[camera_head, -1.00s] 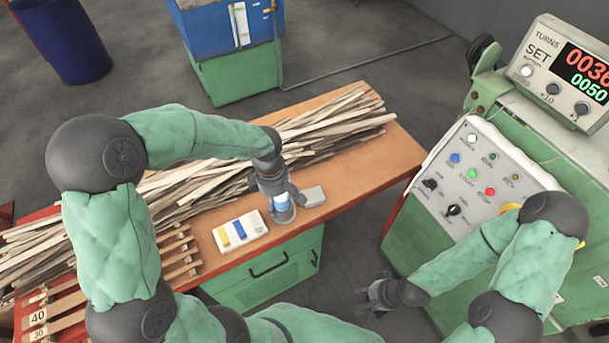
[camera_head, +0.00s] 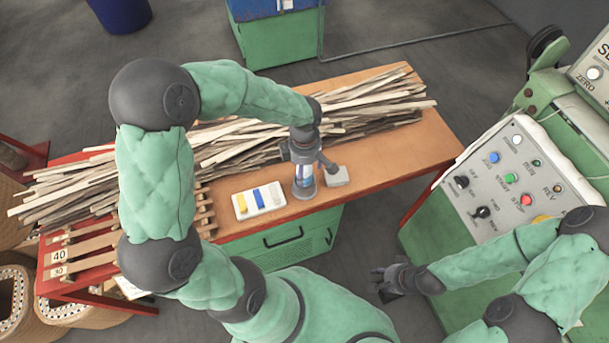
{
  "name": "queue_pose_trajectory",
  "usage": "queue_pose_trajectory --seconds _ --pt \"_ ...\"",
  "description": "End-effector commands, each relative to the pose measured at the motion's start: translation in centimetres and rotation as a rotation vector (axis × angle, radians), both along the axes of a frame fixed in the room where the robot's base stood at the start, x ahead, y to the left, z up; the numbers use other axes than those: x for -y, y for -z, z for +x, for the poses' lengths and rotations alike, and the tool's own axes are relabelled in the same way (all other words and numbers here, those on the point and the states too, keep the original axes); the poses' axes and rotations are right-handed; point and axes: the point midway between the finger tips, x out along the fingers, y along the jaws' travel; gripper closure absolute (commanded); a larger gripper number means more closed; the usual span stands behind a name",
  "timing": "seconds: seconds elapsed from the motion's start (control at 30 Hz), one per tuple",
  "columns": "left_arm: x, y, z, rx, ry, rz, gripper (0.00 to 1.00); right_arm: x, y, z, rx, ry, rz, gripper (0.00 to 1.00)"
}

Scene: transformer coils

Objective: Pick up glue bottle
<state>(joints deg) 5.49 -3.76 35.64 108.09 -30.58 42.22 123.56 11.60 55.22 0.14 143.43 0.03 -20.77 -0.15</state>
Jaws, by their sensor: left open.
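The glue bottle (camera_head: 304,184) stands upright on the orange table, a small clear and blue bottle with a grey base. My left gripper (camera_head: 305,166) comes down over it from above, its fingers on both sides of the bottle. The fingers partly hide the bottle, and I cannot tell whether they touch it. My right gripper (camera_head: 391,280) hangs beyond the table's front edge, away from the bottle; its fingers are too small and dark to judge.
A white tray (camera_head: 270,207) with yellow and blue pieces lies left of the bottle, and a grey block (camera_head: 337,177) lies right of it. Long wooden strips (camera_head: 240,146) cover the table's back.

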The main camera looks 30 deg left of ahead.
Motion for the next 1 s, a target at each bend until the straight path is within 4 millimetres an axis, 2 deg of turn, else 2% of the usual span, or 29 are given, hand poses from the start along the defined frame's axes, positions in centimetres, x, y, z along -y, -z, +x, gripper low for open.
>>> queue_pose_trajectory --seconds 0.03,0.2,0.5,0.73,1.0 --pt "0.0 1.0 -0.1 -0.005 0.000 0.000 0.26 0.0 0.5 0.0 0.000 0.000 0.000 0.60" --pt "-0.1 3.4 -0.1 -0.003 0.000 -0.001 0.26 0.0 1.2 0.0 0.000 0.000 0.000 0.60" --pt "-0.1 3.9 0.0 0.000 0.000 -0.001 0.26 0.0 1.2 0.0 0.000 0.000 0.000 0.60" --pt "-0.1 3.9 0.0 -0.001 0.000 -0.001 0.90 0.0 1.2 0.0 0.000 0.000 0.000 0.60" --pt "-0.1 3.9 0.0 -0.001 0.000 -0.001 0.91 0.0 1.2 0.0 0.000 0.000 0.000 0.60"
